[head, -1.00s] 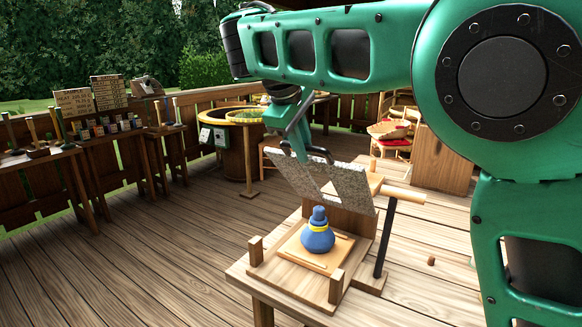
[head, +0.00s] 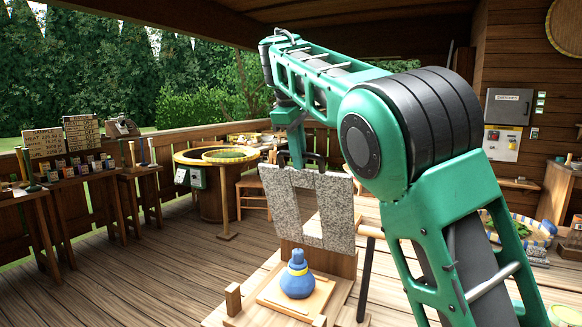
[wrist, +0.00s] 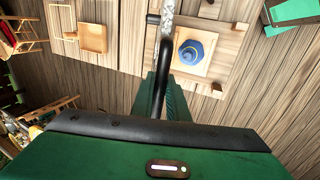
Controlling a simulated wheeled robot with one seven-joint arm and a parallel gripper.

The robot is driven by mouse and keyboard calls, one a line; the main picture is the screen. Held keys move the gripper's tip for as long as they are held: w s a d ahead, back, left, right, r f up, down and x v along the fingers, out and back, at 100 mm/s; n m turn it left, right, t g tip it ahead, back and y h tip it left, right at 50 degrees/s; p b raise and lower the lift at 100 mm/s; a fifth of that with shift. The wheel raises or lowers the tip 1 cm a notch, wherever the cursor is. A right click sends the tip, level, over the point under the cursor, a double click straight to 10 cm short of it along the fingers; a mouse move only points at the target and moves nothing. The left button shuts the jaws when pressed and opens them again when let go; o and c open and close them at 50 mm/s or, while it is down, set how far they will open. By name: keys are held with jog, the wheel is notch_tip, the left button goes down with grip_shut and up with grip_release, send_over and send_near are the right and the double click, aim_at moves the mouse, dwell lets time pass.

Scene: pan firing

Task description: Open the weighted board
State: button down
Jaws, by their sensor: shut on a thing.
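The weighted board is a grey speckled slab (head: 277,205) standing nearly upright at the back of a wooden base (head: 248,309). It shows edge-on at the top of the wrist view (wrist: 167,14). My gripper (head: 293,160) is at the board's top edge, shut on its black handle (wrist: 158,80). The fingertips are small and partly hidden in the head view.
Stands with small goods line the left railing. The plank floor (head: 140,285) at left is clear.

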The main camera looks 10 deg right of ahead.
jog(key=shift+w+d+r, duration=0.3)
jog(key=shift+w+d, duration=0.15)
jog(key=shift+w, duration=0.15)
jog(key=shift+w+d+r, duration=0.25)
jog(key=shift+w+d, duration=0.2)
jog(key=shift+w, duration=0.1)
jog(key=c, duration=1.7)
grip_release()
jog(key=shift+w+v, duration=0.15)
jog(key=shift+v, duration=2.55)
jog(key=shift+w+v, duration=0.15)
jog(key=shift+v, duration=2.55)
jog(key=shift+r, duration=0.15)
